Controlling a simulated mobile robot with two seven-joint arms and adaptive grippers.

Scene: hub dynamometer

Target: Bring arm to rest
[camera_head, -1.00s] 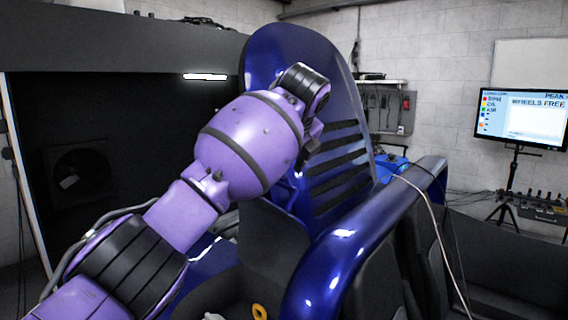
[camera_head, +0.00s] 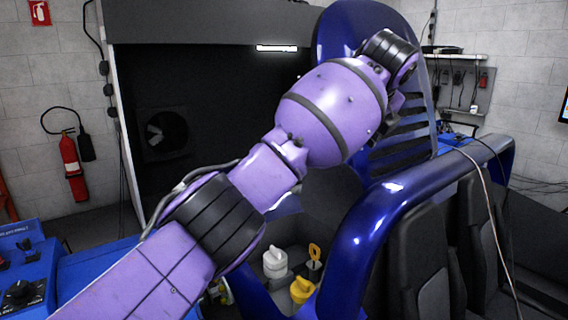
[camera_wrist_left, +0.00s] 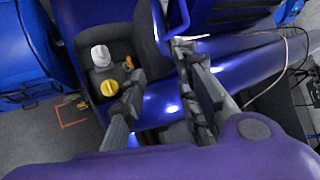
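My purple left arm comes in from the left in the head view and reaches up to the blue vehicle panel (camera_head: 335,30). Its gripper (camera_head: 396,108) is mostly hidden behind the wrist there. In the left wrist view the two dark fingers of this left gripper (camera_wrist_left: 160,65) are spread apart with nothing held between them. A glossy blue tube (camera_wrist_left: 240,70) of the vehicle frame lies beyond the fingers. It also runs right of the arm in the head view (camera_head: 352,235). My right gripper is in neither view.
A white-capped container (camera_head: 274,262) and a yellow cap (camera_head: 302,290) sit in the vehicle below the arm. Dark seats (camera_head: 418,260) stand right of the tube. A blue control box (camera_head: 25,275) is at lower left. A red extinguisher (camera_head: 70,160) hangs on the wall.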

